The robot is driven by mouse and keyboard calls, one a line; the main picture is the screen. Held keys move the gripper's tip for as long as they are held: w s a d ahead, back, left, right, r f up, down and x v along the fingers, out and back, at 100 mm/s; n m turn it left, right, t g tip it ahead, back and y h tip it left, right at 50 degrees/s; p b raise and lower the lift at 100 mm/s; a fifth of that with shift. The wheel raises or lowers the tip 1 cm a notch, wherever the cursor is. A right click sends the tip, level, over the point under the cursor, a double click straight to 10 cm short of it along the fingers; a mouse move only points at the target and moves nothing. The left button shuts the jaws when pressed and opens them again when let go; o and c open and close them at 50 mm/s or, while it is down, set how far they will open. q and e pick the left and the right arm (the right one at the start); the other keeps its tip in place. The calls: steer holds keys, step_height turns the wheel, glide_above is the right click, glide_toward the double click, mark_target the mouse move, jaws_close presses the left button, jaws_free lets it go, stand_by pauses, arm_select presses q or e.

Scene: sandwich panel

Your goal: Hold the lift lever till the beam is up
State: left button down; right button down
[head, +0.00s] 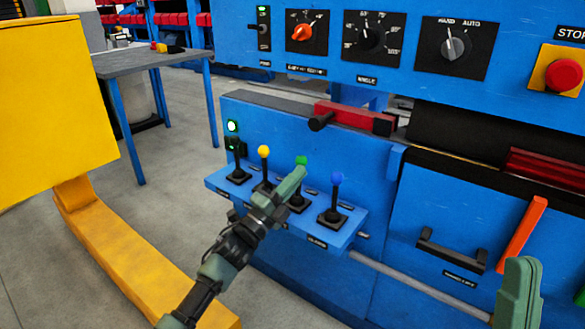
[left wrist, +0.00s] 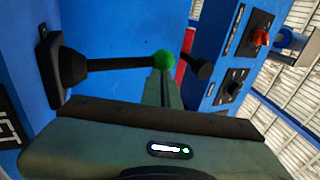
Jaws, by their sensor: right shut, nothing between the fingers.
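The lever with the green knob (head: 301,160) stands third from the left in a row on the blue control ledge. In the left wrist view its green knob (left wrist: 164,60) is at my fingertips, and a partly cut-off label ending in "FT" (left wrist: 12,122) is beside its base. My left gripper (head: 293,180) is shut on this lever just below the knob; the fingers are close together there and hide part of the shaft. My right gripper (head: 520,285) is shut and empty at the lower right, away from the levers. I cannot identify the beam in these views.
A yellow-knobbed lever (head: 263,152) and a blue-knobbed lever (head: 337,177) stand close on either side. Dials and a red stop button (head: 563,75) are on the panel above. A yellow machine part (head: 55,105) is at left. An orange handle (head: 522,235) is near my right gripper.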

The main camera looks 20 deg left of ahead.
arm_select(q)
steer(key=shift+w+y+p, duration=0.2)
steer(key=shift+y+p, duration=0.1)
steer(key=shift+p, duration=0.05)
arm_select(e)
steer(key=w, duration=0.1)
steer(key=w+f+g, duration=0.2)
steer(key=shift+w+a+h, duration=0.3)
steer(key=shift+w+a, duration=0.05)
stand_by(1.8)
